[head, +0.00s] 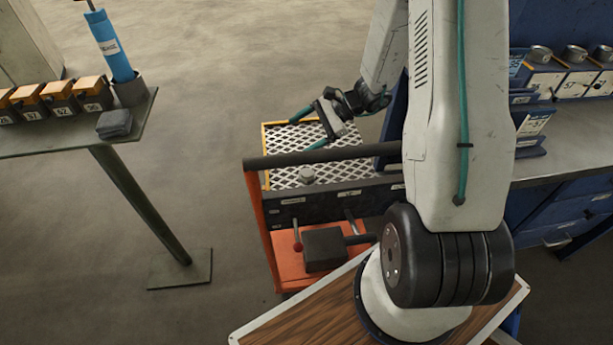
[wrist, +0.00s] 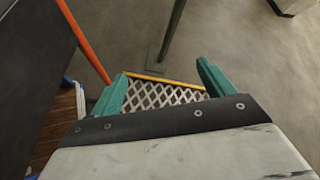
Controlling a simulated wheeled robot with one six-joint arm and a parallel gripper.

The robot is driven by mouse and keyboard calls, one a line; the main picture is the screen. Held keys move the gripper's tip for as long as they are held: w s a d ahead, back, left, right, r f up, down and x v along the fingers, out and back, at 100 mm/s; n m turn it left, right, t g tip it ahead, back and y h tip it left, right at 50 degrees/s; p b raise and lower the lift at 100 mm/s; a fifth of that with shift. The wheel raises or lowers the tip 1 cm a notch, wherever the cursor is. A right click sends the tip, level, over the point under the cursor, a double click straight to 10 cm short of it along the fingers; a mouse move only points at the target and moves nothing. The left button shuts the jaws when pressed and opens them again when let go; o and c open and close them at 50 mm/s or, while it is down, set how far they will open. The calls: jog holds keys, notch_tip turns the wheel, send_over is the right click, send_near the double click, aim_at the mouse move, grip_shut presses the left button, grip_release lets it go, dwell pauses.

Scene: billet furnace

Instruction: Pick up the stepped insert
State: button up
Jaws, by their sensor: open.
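A small grey metal piece (head: 307,174) stands on the white diamond-mesh shelf (head: 345,172) of the orange cart in the head view. It may be the stepped insert, but it is too small to make out steps. My gripper (head: 298,134) is above the far part of that shelf, beyond the piece and apart from it. Its two teal fingers are open and point left in the picture. In the wrist view my gripper (wrist: 162,70) has nothing between its fingers. Only mesh and floor show past them, and the grey piece is out of that view.
The cart's dark handle bar (head: 310,157) runs along the shelf's near side. A dark block (head: 324,248) lies on the orange lower deck. A green stand (head: 70,128) with several numbered boxes and a blue cylinder is at left. A workbench (head: 550,150) is at right. Floor between is clear.

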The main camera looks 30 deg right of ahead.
jog(key=d+f+m+t, duration=0.3)
jog(key=d+f+m, duration=0.2)
jog(key=f, duration=0.6)
jog(key=m+t+h, duration=0.2)
jog(key=m+t, duration=0.1)
jog(key=m, duration=0.3)
send_near(313, 174)
jog(key=x, duration=0.3)
jog(key=shift+a+r, duration=0.1)
jog(key=shift+a, duration=0.1)
jog(key=shift+f, duration=0.3)
jog(key=shift+w+a+f+h, duration=0.2)
jog(key=shift+w+a+h, duration=0.05)
jog(key=shift+h, duration=0.05)
jog(key=x, duration=0.6)
jog(key=shift+w+a+r, duration=0.15)
jog(key=shift+w+a, duration=0.15)
jog(key=c, duration=1.5)
jog(key=shift+r, duration=0.1)
